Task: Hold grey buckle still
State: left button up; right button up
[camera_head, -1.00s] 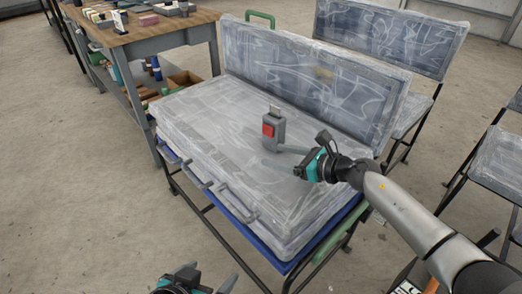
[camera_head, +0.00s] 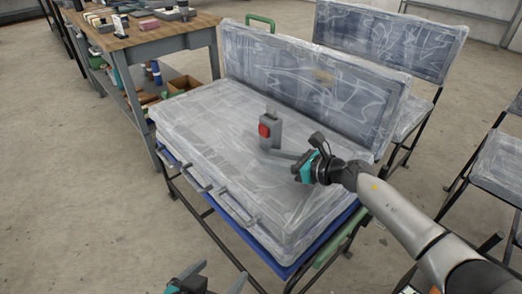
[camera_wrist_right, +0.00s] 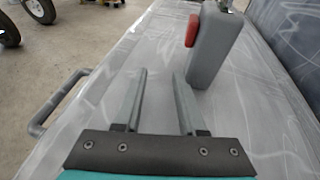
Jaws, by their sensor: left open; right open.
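The grey buckle (camera_head: 274,133) with a red button stands upright on the plastic-wrapped seat cushion (camera_head: 200,120). My right gripper (camera_head: 273,153) is open and low over the cushion, its fingers pointing at the buckle's lower part. In the right wrist view, the buckle (camera_wrist_right: 213,48) is to the right of the two parted fingers (camera_wrist_right: 158,74), near the right fingertip. Nothing is between the fingers. I cannot tell whether the finger touches the buckle. My left gripper (camera_head: 218,270) is open and empty at the bottom edge of the head view, off the front of the seat.
The wrapped backrest (camera_head: 320,90) rises behind the buckle. Grey handles (camera_head: 200,180) line the seat's front edge. A workbench (camera_head: 150,35) with parts stands at the upper left. More wrapped seats (camera_head: 390,40) stand at the back and right. The cushion's left half is clear.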

grip_shut()
jog(key=c, duration=0.6)
grip_release()
jog(key=o, duration=1)
grip_release()
